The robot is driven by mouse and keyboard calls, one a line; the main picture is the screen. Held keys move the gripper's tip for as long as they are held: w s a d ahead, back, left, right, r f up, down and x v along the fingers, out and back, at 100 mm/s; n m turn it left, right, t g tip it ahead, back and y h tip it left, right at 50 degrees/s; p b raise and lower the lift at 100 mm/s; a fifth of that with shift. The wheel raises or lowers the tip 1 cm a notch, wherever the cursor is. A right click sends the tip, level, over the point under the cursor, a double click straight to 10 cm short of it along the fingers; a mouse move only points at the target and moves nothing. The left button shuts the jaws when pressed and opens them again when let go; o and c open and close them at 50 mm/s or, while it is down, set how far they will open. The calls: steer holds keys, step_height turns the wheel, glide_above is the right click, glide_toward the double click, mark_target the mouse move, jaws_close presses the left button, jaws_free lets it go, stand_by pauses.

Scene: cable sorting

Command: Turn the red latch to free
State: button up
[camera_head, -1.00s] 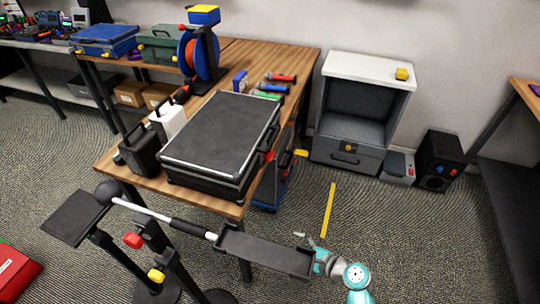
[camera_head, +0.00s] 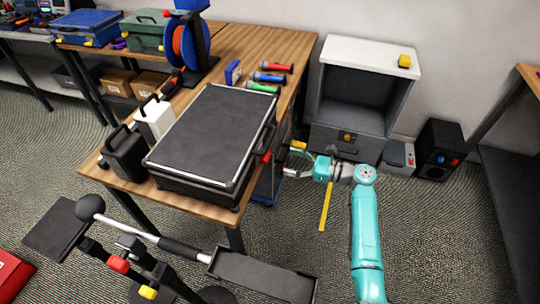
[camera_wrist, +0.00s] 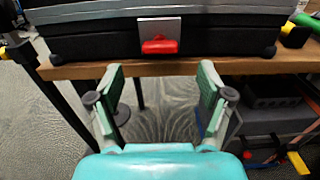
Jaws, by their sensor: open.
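The red latch (camera_head: 265,157) sits on the right side of the black case (camera_head: 212,135), which lies closed on the wooden table. In the wrist view the latch (camera_wrist: 160,46) is on a pale metal plate at the case's lower front, and its red bar lies roughly level. My gripper (camera_head: 292,161) is just right of the table edge. In the wrist view my gripper (camera_wrist: 162,80) is open and empty, with the latch centred above the gap between its fingers. The fingers appear apart from the latch and the case.
The table edge (camera_wrist: 75,70) runs just under the case, close to my fingers. A yellow-tipped part (camera_head: 298,145) sticks out from beside the table near my gripper. Several microphones (camera_head: 270,77) lie behind the case. A stand with a long tray (camera_head: 262,274) occupies the front.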

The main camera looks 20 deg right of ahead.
mark_target(266, 157)
steer(key=x, duration=0.7)
steer(key=shift+a, duration=0.2)
steer(key=shift+w, duration=0.15)
steer(key=c, duration=1.2)
steer(key=shift+o, duration=0.2)
